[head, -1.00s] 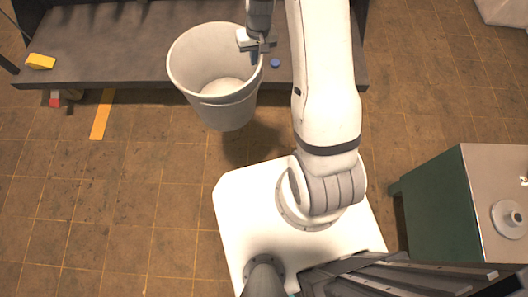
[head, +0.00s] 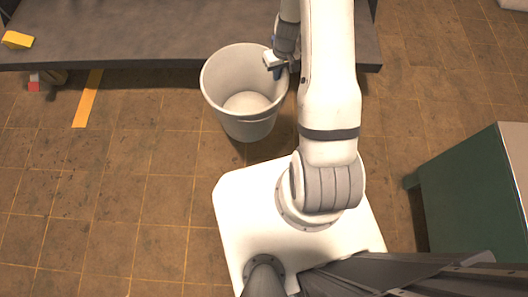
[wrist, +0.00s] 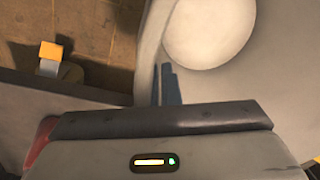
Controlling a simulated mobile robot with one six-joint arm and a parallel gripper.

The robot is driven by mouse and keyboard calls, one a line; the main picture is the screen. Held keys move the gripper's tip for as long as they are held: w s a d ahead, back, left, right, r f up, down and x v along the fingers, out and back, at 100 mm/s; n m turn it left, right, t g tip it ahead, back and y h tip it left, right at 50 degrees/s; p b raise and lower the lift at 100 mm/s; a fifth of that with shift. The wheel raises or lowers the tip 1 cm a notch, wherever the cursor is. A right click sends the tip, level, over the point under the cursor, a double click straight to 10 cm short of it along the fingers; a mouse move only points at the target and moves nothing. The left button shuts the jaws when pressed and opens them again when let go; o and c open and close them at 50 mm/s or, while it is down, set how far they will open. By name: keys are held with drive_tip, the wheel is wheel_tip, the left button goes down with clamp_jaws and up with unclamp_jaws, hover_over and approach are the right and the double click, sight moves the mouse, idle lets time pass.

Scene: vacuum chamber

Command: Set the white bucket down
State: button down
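The white bucket (head: 247,127) is upright in front of the dark bench, near the middle of the head view. I look down into it and it appears empty. In the wrist view its pale inner wall (wrist: 285,85) and round bottom fill the upper right. My gripper (head: 275,64) is at the bucket's right rim, with its fingers on either side of the wall, shut on it. In the wrist view the dark fingers (wrist: 165,85) are partly hidden behind the gripper body. I cannot tell whether the bucket's base touches the floor.
A long dark bench (head: 140,35) runs along the back, with a yellow block (head: 17,40) at its left end. A yellow strip (head: 88,98) marks the tiled floor. A green cabinet (head: 470,195) stands at right. The floor left of the bucket is clear.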

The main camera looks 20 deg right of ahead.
drive_tip(key=s+d+f+b, duration=0.1)
drive_tip(key=f+b, duration=0.6)
drive_tip(key=f, duration=0.7)
drive_tip(key=s+d+f+n+b, duration=0.1)
drive_tip(key=s+d+f+b, duration=0.1)
drive_tip(key=f+b, duration=0.6)
wheel_tip(320, 180, down, 6)
drive_tip(key=shift+d+f, duration=0.25)
drive_tip(key=shift+d, duration=0.65)
drive_tip(key=c, duration=2.1)
unclamp_jaws()
drive_tip(key=shift+f+b, duration=0.2)
drive_tip(key=shift+b, duration=0.2)
drive_tip(key=o, duration=0.5)
drive_tip(key=shift+c, duration=0.2)
drive_tip(key=shift+r, duration=0.1)
